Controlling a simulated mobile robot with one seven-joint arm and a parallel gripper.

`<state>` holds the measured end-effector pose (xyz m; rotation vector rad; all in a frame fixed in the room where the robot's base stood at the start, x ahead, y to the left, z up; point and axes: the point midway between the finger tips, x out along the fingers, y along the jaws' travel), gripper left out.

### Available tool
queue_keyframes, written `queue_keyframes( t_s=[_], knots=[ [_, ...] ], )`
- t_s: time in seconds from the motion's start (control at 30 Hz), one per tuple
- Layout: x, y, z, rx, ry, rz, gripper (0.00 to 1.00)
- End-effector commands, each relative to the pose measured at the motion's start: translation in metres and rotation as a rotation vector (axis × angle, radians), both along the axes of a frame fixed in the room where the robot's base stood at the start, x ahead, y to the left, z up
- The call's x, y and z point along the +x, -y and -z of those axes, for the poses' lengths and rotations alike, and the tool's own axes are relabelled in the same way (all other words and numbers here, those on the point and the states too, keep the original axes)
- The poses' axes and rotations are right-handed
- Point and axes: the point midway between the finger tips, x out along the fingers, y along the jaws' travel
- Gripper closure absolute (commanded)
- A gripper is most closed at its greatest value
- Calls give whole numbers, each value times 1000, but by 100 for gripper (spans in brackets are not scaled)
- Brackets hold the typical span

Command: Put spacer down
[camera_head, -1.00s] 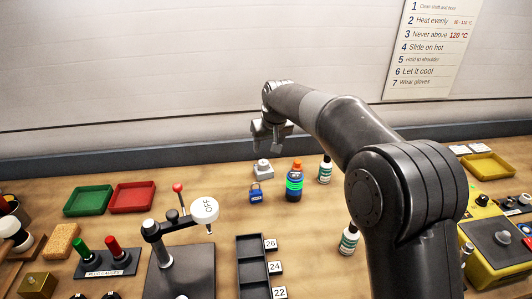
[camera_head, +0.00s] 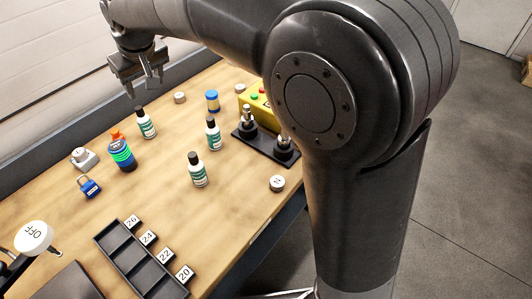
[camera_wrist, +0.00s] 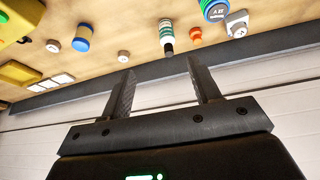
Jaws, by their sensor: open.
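My gripper (camera_head: 143,84) is open and empty in the head view, above the back edge of the bench. The wrist view shows its two fingers (camera_wrist: 163,80) apart with nothing between them. I cannot tell for certain which piece is the spacer.
White bottles (camera_head: 146,123), an orange-topped bottle (camera_head: 121,153), a blue padlock (camera_head: 90,187) and a blue-yellow can (camera_head: 212,101) stand around the bench. A black stand (camera_head: 265,145) is near the right edge. The middle of the bench is fairly clear.

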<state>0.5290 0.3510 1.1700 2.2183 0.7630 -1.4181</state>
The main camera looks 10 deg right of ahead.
Motion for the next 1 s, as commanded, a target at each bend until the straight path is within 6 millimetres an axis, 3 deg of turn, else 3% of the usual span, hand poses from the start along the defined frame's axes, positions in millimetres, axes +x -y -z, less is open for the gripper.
queue_keyframes(
  t_s=[0.03, 0.2, 0.5, 0.7, 0.83, 1.0],
  knots=[
    [-6, 32, -9, 2, 8, 43, 43],
    [-34, 121, -22, 3, 22, 173, 43],
    [-114, 252, -14, 21, 41, 405, 43],
    [-179, 313, 11, 39, 51, 553, 43],
    [-212, 336, 30, 51, 54, 628, 43],
    [-235, 349, 46, 61, 57, 678, 43]
  ],
)
